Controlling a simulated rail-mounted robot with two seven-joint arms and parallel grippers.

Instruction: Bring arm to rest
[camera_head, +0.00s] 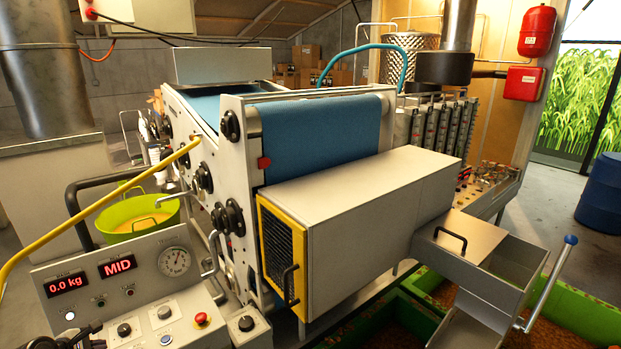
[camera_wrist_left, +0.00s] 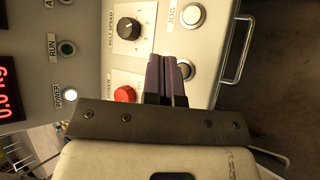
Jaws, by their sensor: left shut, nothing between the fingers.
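My left gripper (camera_wrist_left: 170,62) shows in the left wrist view with its dark purple fingers together and nothing between them. The belt speed knob (camera_wrist_left: 128,28) lies to the left of the fingertips and a red button (camera_wrist_left: 124,94) lies lower left. In the head view, dark parts at the lower left edge may belong to my left arm. My right gripper is in neither view.
The control console (camera_head: 140,245) reads 0.0 kg and MID. Behind it stands the belt press (camera_head: 236,190) with a yellow-edged box (camera_head: 360,215). A metal handle (camera_wrist_left: 237,50) edges the panel.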

